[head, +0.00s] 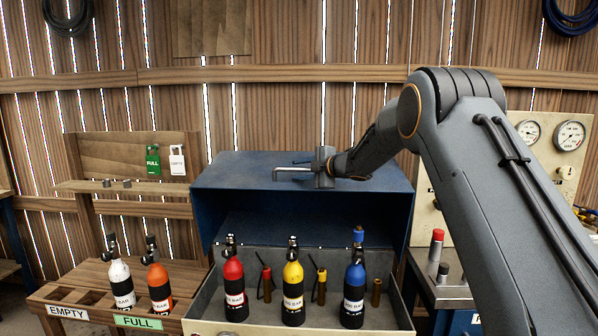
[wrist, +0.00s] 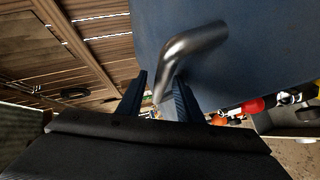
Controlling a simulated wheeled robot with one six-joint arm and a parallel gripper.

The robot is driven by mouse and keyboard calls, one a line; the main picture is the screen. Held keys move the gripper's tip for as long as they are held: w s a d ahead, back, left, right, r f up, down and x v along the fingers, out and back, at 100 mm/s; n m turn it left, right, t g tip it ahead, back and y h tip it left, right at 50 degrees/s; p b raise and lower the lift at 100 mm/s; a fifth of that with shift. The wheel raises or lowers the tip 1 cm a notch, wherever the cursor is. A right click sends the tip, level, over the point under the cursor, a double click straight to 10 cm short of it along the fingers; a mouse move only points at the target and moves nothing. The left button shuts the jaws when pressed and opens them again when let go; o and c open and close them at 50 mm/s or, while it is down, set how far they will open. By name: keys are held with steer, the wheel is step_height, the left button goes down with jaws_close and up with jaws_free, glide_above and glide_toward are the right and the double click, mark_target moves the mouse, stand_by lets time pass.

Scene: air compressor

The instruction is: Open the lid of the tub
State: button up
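The grey tub (head: 216,300) stands in the middle of the head view, with its blue lid (head: 225,178) raised on its back side. The tub's inside and front are uncovered. A bent metal handle (head: 291,169) sticks out from the lid's upper face. It also shows large in the wrist view (wrist: 190,46). My gripper (wrist: 156,92) is at this handle, above the lid. Its two dark blue fingers stand apart, with the handle's lower end between them. A gap shows beside the left finger. The contact at the right finger is not clear.
Red (head: 233,283), yellow (head: 293,285) and blue (head: 354,288) cylinders stand in the tub. A wooden rack (head: 85,329) at left holds a white (head: 121,282) and an orange cylinder (head: 158,284). A gauge panel (head: 545,150) is at right behind my arm.

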steer(key=b+v, duration=0.2)
steer(key=v, duration=0.5)
steer(key=shift+s+d, duration=0.25)
steer(key=shift+s, duration=0.05)
steer(key=shift+d+r, duration=0.1)
steer(key=shift+r, duration=0.05)
steer(key=s+d+f+m+g+h, duration=0.1)
steer(key=s+d+f+m+h, duration=0.4)
steer(key=s+d+f+m, duration=0.3)
steer(key=s+d+f+m+h, duration=0.5)
steer(key=s+d+m, duration=0.35)
steer(key=s, duration=0.25)
steer(key=s+f+m+g, duration=0.2)
steer(key=s+f+g, duration=0.1)
steer(key=s, duration=0.7)
steer(key=s+f+m+g, duration=0.3)
steer(key=s+f, duration=0.2)
steer(key=s, duration=0.5)
steer(key=s+f+m+g, duration=0.2)
steer(key=s+f+g, duration=0.1)
steer(key=s, duration=0.7)
steer(key=shift+s+d+f+h, duration=0.4)
steer(key=shift+f, duration=0.4)
